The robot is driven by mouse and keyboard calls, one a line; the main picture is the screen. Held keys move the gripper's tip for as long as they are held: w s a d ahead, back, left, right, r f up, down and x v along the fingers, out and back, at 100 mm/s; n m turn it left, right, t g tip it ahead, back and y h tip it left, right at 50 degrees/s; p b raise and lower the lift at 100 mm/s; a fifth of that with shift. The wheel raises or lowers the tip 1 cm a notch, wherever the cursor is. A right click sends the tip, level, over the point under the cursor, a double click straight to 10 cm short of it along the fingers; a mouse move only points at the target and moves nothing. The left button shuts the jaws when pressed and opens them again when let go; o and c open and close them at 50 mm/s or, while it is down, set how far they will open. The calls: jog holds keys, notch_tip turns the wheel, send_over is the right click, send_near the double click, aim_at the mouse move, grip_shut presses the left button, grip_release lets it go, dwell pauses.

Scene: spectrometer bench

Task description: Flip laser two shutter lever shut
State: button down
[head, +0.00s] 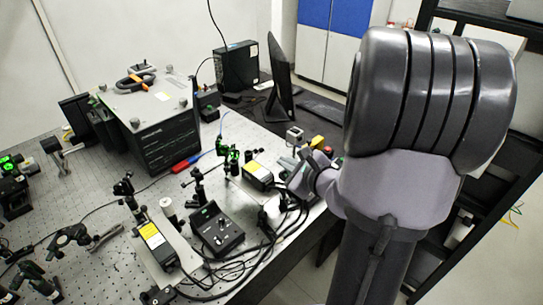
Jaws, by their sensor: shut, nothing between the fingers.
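Two laser heads with yellow labels are on the bench: one at the front left (157,242) and one farther back near the bench's right side (258,176). I cannot read which is laser two. A shutter lever is too small to make out on either. My gripper (304,172) is shut and empty, just right of the rear laser head, low near the bench's right edge. Its fingers are small and dark here, partly merged with the things behind, and I cannot tell whether they touch anything.
A black control box with knobs (216,230) sits between the laser heads, with loose black cables (262,243) to its right. Optic mounts (125,186) crowd the left. A large black instrument (163,135), a monitor (280,75) and a computer (240,66) stand behind.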

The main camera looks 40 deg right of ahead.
jog(key=b+x, duration=0.1)
jog(key=x, duration=0.8)
jog(key=shift+w+f+b, duration=0.15)
jog(key=shift+w+b, duration=0.25)
